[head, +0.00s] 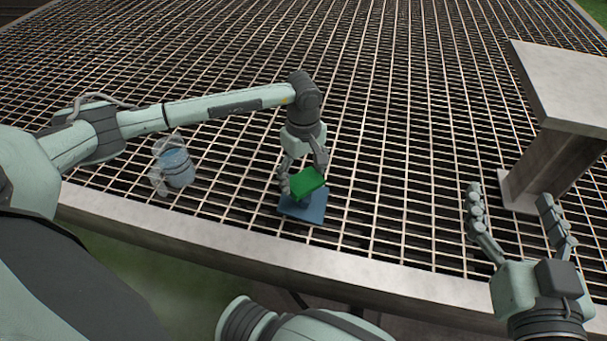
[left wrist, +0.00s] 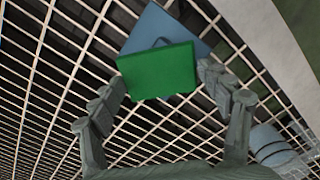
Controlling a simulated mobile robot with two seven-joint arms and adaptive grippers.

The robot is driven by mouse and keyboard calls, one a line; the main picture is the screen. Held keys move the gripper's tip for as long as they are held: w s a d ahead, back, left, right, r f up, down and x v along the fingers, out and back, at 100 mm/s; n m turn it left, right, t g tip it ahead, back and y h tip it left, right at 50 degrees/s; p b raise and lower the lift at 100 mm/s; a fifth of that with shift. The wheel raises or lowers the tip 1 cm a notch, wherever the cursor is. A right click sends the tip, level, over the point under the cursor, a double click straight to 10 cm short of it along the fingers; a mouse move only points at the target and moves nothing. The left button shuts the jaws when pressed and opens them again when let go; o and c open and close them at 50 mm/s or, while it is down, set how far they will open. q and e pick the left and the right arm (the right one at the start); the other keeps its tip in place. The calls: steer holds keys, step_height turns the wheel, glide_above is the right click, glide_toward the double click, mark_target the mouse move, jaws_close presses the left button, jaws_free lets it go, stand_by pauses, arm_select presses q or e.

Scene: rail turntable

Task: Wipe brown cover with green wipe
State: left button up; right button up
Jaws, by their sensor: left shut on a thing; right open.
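The green wipe (head: 309,181) is a block-shaped piece held between the fingers of my left gripper (head: 303,173). It also shows in the left wrist view (left wrist: 157,72), between the two fingers. It is over a flat blue piece (head: 306,212) that lies on the grating; I cannot tell whether the two touch. The blue piece also shows in the left wrist view (left wrist: 150,27), partly hidden by the wipe. My right gripper (head: 508,208) is open and empty at the lower right. I cannot make out a brown cover in either view.
A clear container with a blue band (head: 177,167) stands left of the blue piece. A grey pedestal (head: 560,150) with a wide top stands at the right. The metal grating (head: 410,120) is otherwise clear, with a pale rim (head: 230,246) along its near edge.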

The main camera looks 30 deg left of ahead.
arm_select(q)
steer(key=shift+f+b, duration=1.2)
steer(key=shift+f, duration=0.1)
stand_by(0.8)
steer(key=shift+s+r, duration=0.1)
